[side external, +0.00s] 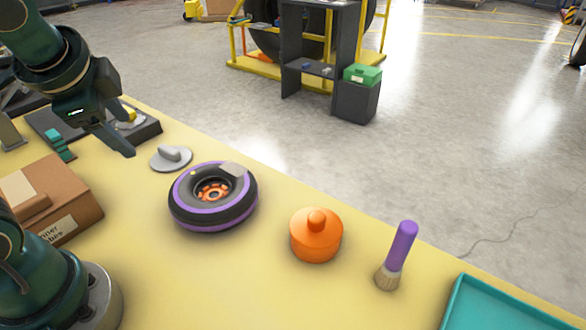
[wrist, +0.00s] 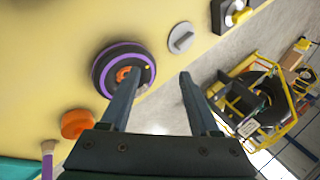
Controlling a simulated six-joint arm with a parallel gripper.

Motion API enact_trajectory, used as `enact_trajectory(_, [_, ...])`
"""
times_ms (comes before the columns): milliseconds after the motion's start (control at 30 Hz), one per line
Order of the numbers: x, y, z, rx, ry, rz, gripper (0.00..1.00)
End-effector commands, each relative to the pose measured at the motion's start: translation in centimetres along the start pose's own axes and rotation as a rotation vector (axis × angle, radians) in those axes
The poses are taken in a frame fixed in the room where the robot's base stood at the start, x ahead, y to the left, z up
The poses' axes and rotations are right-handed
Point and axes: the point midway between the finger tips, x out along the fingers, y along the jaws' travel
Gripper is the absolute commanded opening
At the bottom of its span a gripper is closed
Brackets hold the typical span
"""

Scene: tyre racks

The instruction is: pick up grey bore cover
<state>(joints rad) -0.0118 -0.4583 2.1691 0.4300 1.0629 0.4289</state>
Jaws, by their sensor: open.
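The grey bore cover (side external: 171,158) is a flat round disc with a raised grip. It lies on the yellow table near its far edge, just behind and left of the tyre. In the wrist view the grey bore cover (wrist: 181,38) lies beyond my fingertips, above the gap between them. My gripper (side external: 128,127) is open and empty, up and to the left of the cover in the side view. In the wrist view my gripper (wrist: 160,85) shows its two fingers spread apart, touching nothing.
A purple-striped tyre (side external: 213,197) lies close to the cover. An orange knobbed lid (side external: 316,236), a purple-handled brush (side external: 398,255) and a teal tray (side external: 515,306) are further right. A cardboard box (side external: 62,200) and a dark tray (side external: 146,128) are left.

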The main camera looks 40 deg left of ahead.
Motion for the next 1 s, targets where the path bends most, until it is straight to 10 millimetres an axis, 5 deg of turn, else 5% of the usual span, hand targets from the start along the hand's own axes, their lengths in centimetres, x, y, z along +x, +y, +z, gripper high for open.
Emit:
enact_trajectory(300, [4.5, -8.7, -0.4, 0.462, -0.36, -0.137, 0.62])
enact_trajectory(600, [10.5, -14.2, -1.3, 0.824, -0.68, -0.168, 0.62])
enact_trajectory(800, [15.5, -15.3, -1.4, 1.004, -0.845, -0.149, 0.62])
enact_trajectory(1000, [19.5, -13.9, -0.7, 1.09, -0.908, -0.095, 0.62])
